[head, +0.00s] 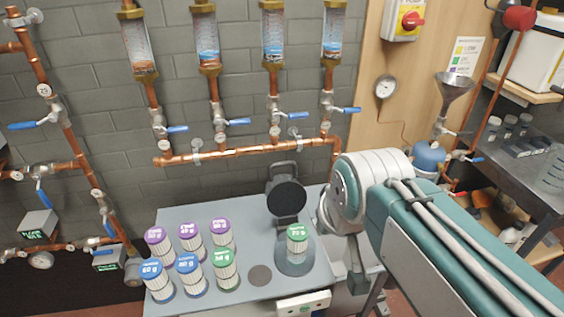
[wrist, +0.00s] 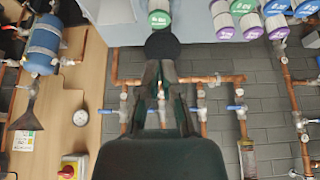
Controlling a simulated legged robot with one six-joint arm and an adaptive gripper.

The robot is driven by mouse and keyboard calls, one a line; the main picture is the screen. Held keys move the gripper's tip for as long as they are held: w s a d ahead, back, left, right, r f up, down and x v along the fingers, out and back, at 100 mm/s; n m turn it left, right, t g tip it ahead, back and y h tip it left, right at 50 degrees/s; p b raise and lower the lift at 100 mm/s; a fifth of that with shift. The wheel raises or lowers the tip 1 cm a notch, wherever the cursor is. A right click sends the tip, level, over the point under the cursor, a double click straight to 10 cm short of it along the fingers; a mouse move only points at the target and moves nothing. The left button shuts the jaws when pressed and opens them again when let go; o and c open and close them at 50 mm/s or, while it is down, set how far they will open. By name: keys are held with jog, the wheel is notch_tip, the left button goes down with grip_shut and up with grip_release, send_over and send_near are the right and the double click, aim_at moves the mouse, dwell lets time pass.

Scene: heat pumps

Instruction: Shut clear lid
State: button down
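The lid (head: 286,197) stands raised on its hinge behind a round holder; it looks dark grey in the head view. A white pleated filter with a green top (head: 297,244) stands upright in the holder (head: 294,268). In the wrist view, which is upside down, the lid is a dark disc (wrist: 162,44) beside the green-topped filter (wrist: 159,19). My gripper (wrist: 160,66) has its dark fingertips close together, with nothing visible between them. The tips overlap the lid's edge in the picture; I cannot tell whether they touch. In the head view my wrist is right of the lid and the fingertips are not clear.
Several filters with purple, blue and green tops (head: 187,240) stand left on the grey table (head: 260,301). Copper pipes (head: 250,151) with blue valve handles run along the brick wall behind. A dark round spot (head: 260,275) lies on the table left of the holder.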

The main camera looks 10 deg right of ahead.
jog(key=w+r+g, duration=0.1)
jog(key=w+r, duration=0.2)
jog(key=w, duration=0.6)
jog(key=w+r, duration=0.2)
jog(key=w, duration=0.7)
jog(key=w+f+g, duration=0.1)
jog(key=w+f, duration=0.2)
jog(key=w, duration=0.6)
jog(key=w+f, duration=0.3)
jog(key=w, duration=0.5)
jog(key=x, duration=1)
jog(key=shift+s+d+r, duration=0.1)
jog(key=shift+s+r, duration=0.1)
jog(key=shift+s, duration=1.55)
